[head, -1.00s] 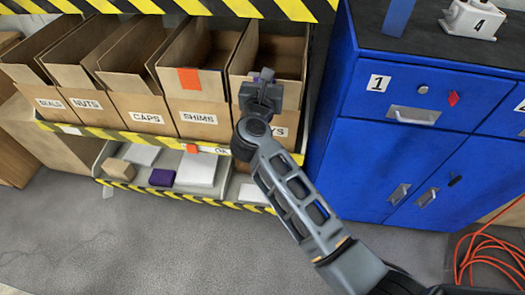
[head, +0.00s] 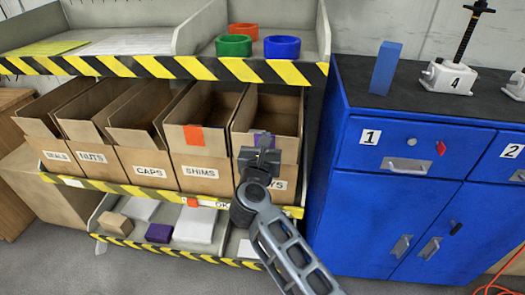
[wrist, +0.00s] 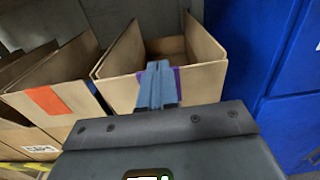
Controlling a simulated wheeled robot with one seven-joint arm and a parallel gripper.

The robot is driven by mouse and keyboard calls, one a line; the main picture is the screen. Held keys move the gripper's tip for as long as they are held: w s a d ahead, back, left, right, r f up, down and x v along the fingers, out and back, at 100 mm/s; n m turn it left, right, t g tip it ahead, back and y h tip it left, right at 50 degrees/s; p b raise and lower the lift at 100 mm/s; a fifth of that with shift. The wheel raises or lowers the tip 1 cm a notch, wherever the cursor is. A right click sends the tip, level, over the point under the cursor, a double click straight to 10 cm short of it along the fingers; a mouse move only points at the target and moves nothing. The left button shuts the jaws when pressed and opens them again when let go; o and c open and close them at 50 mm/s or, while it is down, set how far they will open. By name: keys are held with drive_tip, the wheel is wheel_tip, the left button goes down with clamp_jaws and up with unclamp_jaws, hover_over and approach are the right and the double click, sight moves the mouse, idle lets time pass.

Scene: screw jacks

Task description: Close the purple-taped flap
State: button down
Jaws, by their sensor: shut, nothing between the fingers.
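The purple-taped flap (wrist: 205,83) is the front flap of the rightmost cardboard box on the middle shelf. In the wrist view it stands up at the front of the open box, and the purple tape (wrist: 178,86) shows beside my fingers. In the head view the box (head: 285,110) is open at the top, and my gripper (head: 265,143) is in front of its flap, covering most of the tape and part of the label. My gripper, also in the wrist view (wrist: 157,75), is shut and empty. Whether the fingers touch the flap cannot be told.
Left of it stand boxes labelled SHIMS (head: 199,172), CAPS (head: 150,171) and others, all open; SHIMS has orange tape (head: 193,135). A striped shelf edge (head: 180,68) runs above. A blue cabinet (head: 400,200) stands close on the right.

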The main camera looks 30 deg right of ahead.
drive_tip(key=s+a+r, duration=0.5)
drive_tip(key=s+r, duration=0.1)
drive_tip(key=s, duration=0.1)
drive_tip(key=s+a+f+t+b, duration=0.1)
drive_tip(key=s+a+f+b, duration=0.15)
drive_tip(key=f, duration=0.75)
drive_tip(key=r+p+x, duration=0.1)
drive_tip(key=p+x, duration=0.2)
drive_tip(key=x, duration=1.1)
drive_tip(key=shift+h, duration=0.4)
drive_tip(key=shift+f, duration=0.1)
